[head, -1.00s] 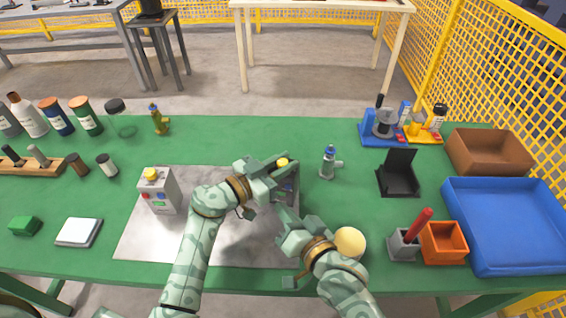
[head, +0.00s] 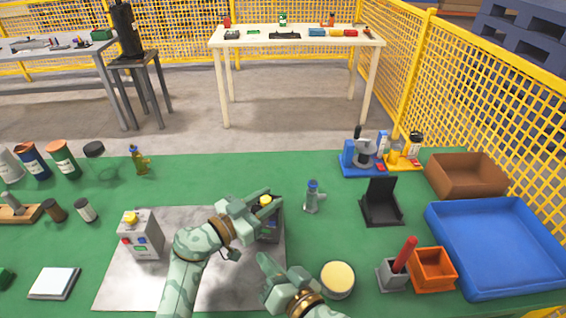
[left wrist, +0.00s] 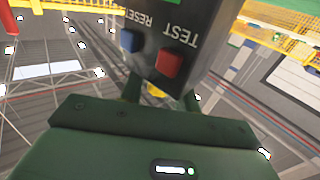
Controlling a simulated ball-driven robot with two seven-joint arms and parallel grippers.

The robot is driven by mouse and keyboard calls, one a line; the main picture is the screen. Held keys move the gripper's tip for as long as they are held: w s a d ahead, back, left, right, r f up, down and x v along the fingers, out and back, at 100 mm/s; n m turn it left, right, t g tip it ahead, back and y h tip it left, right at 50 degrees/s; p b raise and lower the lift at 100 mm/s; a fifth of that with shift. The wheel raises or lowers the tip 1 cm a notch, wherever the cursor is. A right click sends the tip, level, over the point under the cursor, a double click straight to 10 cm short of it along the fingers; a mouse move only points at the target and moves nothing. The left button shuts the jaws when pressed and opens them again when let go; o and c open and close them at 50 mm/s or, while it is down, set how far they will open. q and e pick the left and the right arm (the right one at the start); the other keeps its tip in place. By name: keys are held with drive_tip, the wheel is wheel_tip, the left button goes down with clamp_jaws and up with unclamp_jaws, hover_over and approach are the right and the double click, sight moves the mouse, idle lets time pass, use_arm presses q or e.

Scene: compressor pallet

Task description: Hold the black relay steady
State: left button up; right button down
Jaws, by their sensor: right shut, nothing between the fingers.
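The black relay (head: 268,231) stands on the grey metal plate, mostly hidden behind my left gripper, with a yellow top (head: 265,200) showing between the fingers. My left gripper (head: 262,205) is shut on it near its top. In the left wrist view the relay's dark face (left wrist: 185,40) shows a blue button marked RESET and a red button marked TEST, with my green fingers on either side below. My right gripper (head: 268,268) is shut and empty, in front of the relay and apart from it.
A grey box with a yellow knob (head: 143,238) stands on the plate (head: 190,292) to the left. A round pale-topped item (head: 338,279) is right of my right gripper. A small valve (head: 313,197), black stand (head: 381,205), orange bin (head: 432,269) and blue tray (head: 495,285) lie further right.

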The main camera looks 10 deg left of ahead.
use_arm(q)
drive_tip(key=shift+o, duration=1)
